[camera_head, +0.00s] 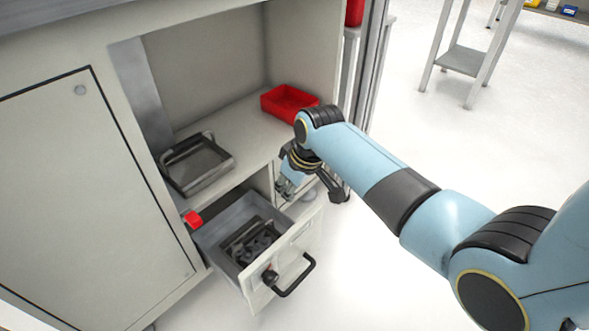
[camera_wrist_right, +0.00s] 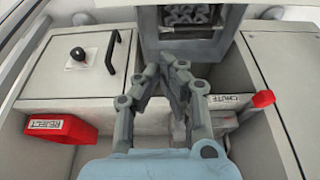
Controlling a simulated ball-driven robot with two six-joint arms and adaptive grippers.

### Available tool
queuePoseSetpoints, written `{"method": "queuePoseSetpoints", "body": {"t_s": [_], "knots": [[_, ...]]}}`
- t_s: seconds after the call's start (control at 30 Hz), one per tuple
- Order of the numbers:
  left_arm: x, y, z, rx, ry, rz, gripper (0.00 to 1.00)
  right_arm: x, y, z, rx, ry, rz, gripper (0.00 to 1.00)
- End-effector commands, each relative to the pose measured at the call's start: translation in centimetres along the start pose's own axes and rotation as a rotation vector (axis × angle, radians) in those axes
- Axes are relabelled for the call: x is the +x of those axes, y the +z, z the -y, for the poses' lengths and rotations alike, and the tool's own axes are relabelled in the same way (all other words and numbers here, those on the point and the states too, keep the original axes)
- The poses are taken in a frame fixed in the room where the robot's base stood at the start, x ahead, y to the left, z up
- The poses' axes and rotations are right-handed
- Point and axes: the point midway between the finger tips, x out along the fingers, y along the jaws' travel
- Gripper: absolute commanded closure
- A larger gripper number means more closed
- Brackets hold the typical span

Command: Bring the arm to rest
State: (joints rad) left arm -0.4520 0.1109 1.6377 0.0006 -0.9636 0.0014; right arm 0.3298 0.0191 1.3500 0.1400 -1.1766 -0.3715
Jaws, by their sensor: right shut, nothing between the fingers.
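My right arm is light blue with dark joints and reaches in from the right in the head view. My right gripper (camera_head: 284,188) hangs at the cabinet front, beside the open drawer (camera_head: 312,232) and above its back right part. In the wrist view my right gripper (camera_wrist_right: 167,62) has its fingers brought together, with nothing between them. No object is held. My left gripper is not in view.
The open drawer has a black handle (camera_head: 296,277) and holds a dark tray of parts (camera_head: 250,243). On the shelf stand a metal tray (camera_head: 197,165) and a red bin (camera_head: 288,101). A red piece (camera_head: 193,218) is at the drawer's left.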

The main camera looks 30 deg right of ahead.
Motion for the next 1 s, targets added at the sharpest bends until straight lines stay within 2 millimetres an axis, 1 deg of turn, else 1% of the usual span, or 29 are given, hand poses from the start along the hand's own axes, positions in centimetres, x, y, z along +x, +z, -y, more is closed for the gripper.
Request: {"method": "queuePoseSetpoints", "body": {"t_s": [0.03, 0.1, 0.23, 0.4, 0.53, 0.77, 0.83, 0.87, 0.97, 1.0], "knots": [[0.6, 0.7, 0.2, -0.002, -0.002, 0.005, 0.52, -1.1, -0.3, -0.1, 0.0, 0.002, -0.004, 1.0], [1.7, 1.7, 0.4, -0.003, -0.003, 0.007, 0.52, -2.0, -0.3, -0.1, -0.001, 0.002, -0.004, 1.0], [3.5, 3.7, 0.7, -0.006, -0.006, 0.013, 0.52, -3.4, -0.2, -0.1, -0.001, 0.002, -0.004, 1.0], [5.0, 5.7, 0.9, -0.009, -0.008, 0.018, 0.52, -4.7, -0.1, -0.1, -0.001, 0.001, -0.001, 1.0], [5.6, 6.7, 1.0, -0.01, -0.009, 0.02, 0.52, -5.1, -0.1, 0.0, -0.001, 0.001, -0.001, 1.0], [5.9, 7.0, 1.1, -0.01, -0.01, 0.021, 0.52, -5.1, 0.2, 0.0, 0.0, -0.001, 0.003, 1.0], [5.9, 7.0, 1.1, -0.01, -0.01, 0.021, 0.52, -4.7, 1.3, 0.3, 0.002, -0.005, 0.02, 1.0], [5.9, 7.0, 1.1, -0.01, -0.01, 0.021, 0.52, -4.4, 2.3, 0.5, 0.003, -0.009, 0.033, 1.0], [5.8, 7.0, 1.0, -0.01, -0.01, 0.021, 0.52, -2.9, 7.3, 1.6, 0.01, -0.026, 0.107, 1.0], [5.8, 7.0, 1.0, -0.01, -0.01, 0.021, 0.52, -2.1, 10.1, 2.1, 0.013, -0.033, 0.148, 1.0]]}}
